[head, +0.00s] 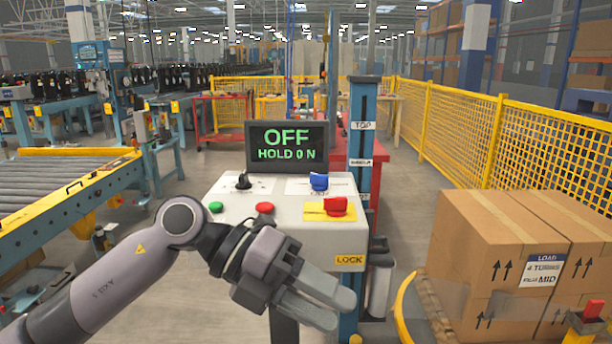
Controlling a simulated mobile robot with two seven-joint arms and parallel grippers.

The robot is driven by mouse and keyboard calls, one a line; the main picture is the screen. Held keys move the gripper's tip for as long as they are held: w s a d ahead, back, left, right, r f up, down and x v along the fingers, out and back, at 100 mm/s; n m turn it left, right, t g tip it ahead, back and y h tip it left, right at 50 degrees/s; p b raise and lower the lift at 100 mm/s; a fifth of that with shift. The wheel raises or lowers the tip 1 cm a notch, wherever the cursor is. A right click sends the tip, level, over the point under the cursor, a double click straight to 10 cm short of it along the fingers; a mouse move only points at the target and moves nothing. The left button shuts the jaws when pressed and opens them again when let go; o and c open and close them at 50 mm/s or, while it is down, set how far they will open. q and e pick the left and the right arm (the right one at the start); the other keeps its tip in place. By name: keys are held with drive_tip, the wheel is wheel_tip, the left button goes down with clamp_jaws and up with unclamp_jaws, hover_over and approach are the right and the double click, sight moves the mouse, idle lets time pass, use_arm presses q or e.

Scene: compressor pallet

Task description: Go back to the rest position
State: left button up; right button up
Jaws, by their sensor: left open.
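My left gripper (318,302) reaches in from the lower left and hangs in front of the control box (230,195). Its fingers point to the lower right, below the box's front edge and near the yellow LOCK label (349,260). It is open and holds nothing that I can see. The box carries a black knob (243,181), a blue knob (319,181), a red switch (336,206) on a yellow plate, a green button (215,207) and a red button (264,208). The screen (287,146) reads OFF and HOLD 0 N. My right gripper is not in view.
A blue post (362,140) with TOP and lower labels stands right of the box. Cardboard boxes (470,250) sit on a pallet at the right, with a LOAD label. A yellow fence (470,130) runs behind them. A roller conveyor (60,190) is at the left.

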use_arm(q)
drive_tip(key=w+a+f+n+t+p, duration=0.1)
drive_tip(key=a+f+n+t+p, duration=0.15)
drive_tip(key=n+t, duration=0.55)
drive_tip(key=w+a+f+n+t+h+p, duration=0.15)
drive_tip(key=a+n+t, duration=0.35)
drive_tip(key=n, duration=0.5)
drive_tip(key=w+a+f+n+t+p, duration=0.1)
drive_tip(key=w+a+f+n+t, duration=0.1)
drive_tip(key=n+t, duration=0.65)
drive_tip(key=s+a+f+n+g+y+p, duration=0.1)
drive_tip(key=s+a+f+n+y, duration=0.1)
drive_tip(key=a+f+n+y, duration=0.3)
drive_tip(key=s+a+f+n+g+y, duration=0.1)
drive_tip(key=s+a+f+n+y, duration=0.15)
drive_tip(key=f, duration=0.35)
drive_tip(key=s+a+f+n+g+y+p, duration=0.1)
drive_tip(key=s+a+f+n+g+y, duration=0.1)
drive_tip(key=s+f, duration=0.4)
drive_tip(key=s+a+f+n+g+y, duration=0.1)
drive_tip(key=s+a+f+g+y, duration=0.1)
drive_tip(key=s+f, duration=0.4)
drive_tip(key=shift+s+a+f+n+g+p, duration=0.2)
drive_tip(key=shift+a+f+n+g+p, duration=0.35)
drive_tip(key=shift+g, duration=0.5)
drive_tip(key=shift+r, duration=0.15)
